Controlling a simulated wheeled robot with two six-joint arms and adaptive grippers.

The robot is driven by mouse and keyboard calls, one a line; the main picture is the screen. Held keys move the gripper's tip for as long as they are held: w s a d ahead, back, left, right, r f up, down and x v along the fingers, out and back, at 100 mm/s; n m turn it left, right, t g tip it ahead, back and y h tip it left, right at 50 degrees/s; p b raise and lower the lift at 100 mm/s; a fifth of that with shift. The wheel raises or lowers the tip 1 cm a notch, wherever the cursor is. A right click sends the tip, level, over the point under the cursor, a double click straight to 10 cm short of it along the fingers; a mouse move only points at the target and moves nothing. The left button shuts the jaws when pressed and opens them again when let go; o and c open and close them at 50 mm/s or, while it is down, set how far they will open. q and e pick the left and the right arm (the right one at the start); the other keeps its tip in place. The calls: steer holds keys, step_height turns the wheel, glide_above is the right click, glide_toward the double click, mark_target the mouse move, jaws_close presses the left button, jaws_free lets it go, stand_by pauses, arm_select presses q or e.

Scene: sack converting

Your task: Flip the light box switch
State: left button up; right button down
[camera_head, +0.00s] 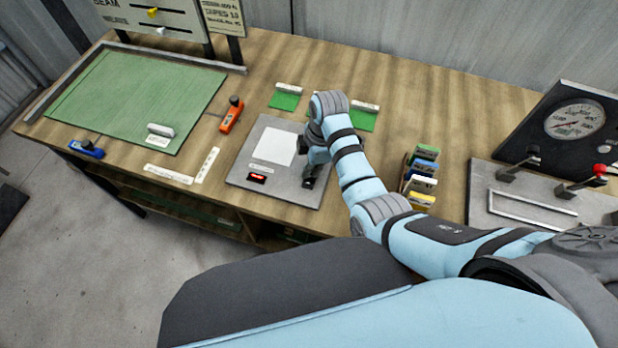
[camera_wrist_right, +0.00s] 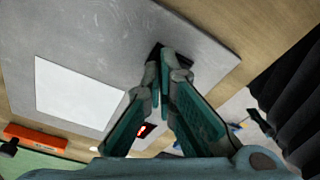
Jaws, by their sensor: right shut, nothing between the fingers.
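The light box (camera_head: 243,180) is a flat grey plate on the bench with a white panel (camera_head: 269,146) in it. A small black block with a red lit face (camera_head: 257,178) sits near its front left edge. My right gripper (camera_head: 309,172) is over the plate's right side, fingers pointing down. In the right wrist view its fingertips (camera_wrist_right: 166,62) are together and empty, at a black part (camera_wrist_right: 155,51) near the plate's edge. This part looks like the switch; the fingertips partly hide it, and I cannot tell if they touch. My left gripper is out of view.
A green mat (camera_head: 140,95) lies left, with an orange tool (camera_head: 232,115) and a blue tool (camera_head: 86,149) nearby. A rack of coloured cards (camera_head: 421,180) stands right of my arm. A gauge panel (camera_head: 573,122) with levers is further right.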

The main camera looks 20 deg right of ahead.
steer(key=shift+f, duration=0.45)
step_height(320, 180, up, 3)
steer(key=shift+f+p, duration=0.1)
steer(key=shift+p, duration=1.1)
steer(key=shift+r, duration=2.15)
steer(key=shift+f, duration=0.1)
